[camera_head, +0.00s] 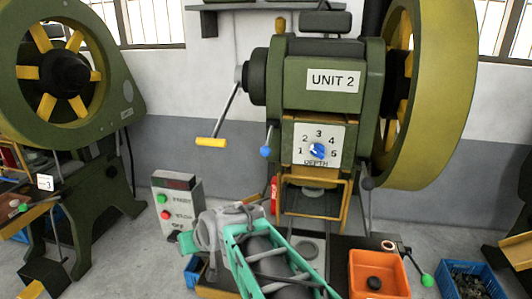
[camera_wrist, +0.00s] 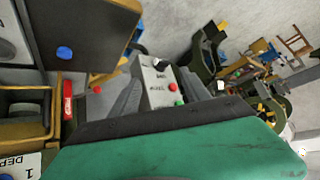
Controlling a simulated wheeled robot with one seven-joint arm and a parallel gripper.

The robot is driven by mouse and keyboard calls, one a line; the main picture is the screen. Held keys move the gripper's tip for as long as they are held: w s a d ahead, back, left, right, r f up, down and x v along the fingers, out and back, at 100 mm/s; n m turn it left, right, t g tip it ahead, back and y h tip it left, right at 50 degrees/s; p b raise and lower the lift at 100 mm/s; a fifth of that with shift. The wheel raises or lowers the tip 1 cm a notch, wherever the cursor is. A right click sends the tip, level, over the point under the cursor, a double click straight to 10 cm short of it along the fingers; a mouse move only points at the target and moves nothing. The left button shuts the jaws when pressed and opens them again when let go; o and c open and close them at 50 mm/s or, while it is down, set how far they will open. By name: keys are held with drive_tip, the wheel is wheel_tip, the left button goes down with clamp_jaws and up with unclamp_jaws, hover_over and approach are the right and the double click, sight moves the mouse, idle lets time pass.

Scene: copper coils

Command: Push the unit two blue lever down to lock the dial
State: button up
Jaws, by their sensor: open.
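The unit two press (camera_head: 325,70) stands at centre in the head view. Its white dial plate (camera_head: 338,133) carries a blue dial (camera_head: 317,151), with numbers 1 to 5 around it. The blue knob of the lever (camera_head: 265,152) sits just left of the plate, on a dark rod angled upward. My gripper (camera_head: 222,226) is in front of the press, below and left of the lever knob and apart from it. In the wrist view my gripper (camera_wrist: 160,68) is open, with nothing between its fingers. A corner of the dial plate (camera_wrist: 32,160) shows at lower left there.
A control box (camera_head: 178,205) with green and red buttons stands left of my gripper. A yellow-handled crank (camera_head: 211,142) juts out left of the lever. An orange bin (camera_head: 378,275) and a green-knobbed lever (camera_head: 427,280) are at lower right. Another press (camera_head: 65,75) stands at left.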

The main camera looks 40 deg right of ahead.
drive_tip(key=w+d+r+m+t+h, duration=0.1)
drive_tip(key=w+d, duration=0.1)
drive_tip(key=d, duration=0.3)
drive_tip(key=w+d+r+m+t, duration=0.1)
drive_tip(key=w+d+r+t, duration=0.15)
drive_tip(key=d, duration=0.25)
drive_tip(key=m+t+h+b, duration=0.1)
drive_tip(key=m+t+h, duration=0.3)
drive_tip(key=m+h, duration=0.15)
approach(267, 154)
drive_tip(key=shift+h, duration=0.35)
drive_tip(key=x, duration=0.4)
drive_tip(key=shift+f, duration=0.3)
drive_tip(key=shift+n, duration=0.25)
drive_tip(key=x, duration=0.3)
drive_tip(key=p+x, duration=0.1)
drive_tip(key=x, duration=0.3)
drive_tip(key=shift+a+r+p, duration=0.2)
drive_tip(key=shift+r+p, duration=0.05)
drive_tip(key=shift+p, duration=0.05)
drive_tip(key=shift+w+d, duration=0.15)
drive_tip(key=shift+w, duration=0.2)
clamp_jaws()
drive_tip(key=shift+f, duration=0.1)
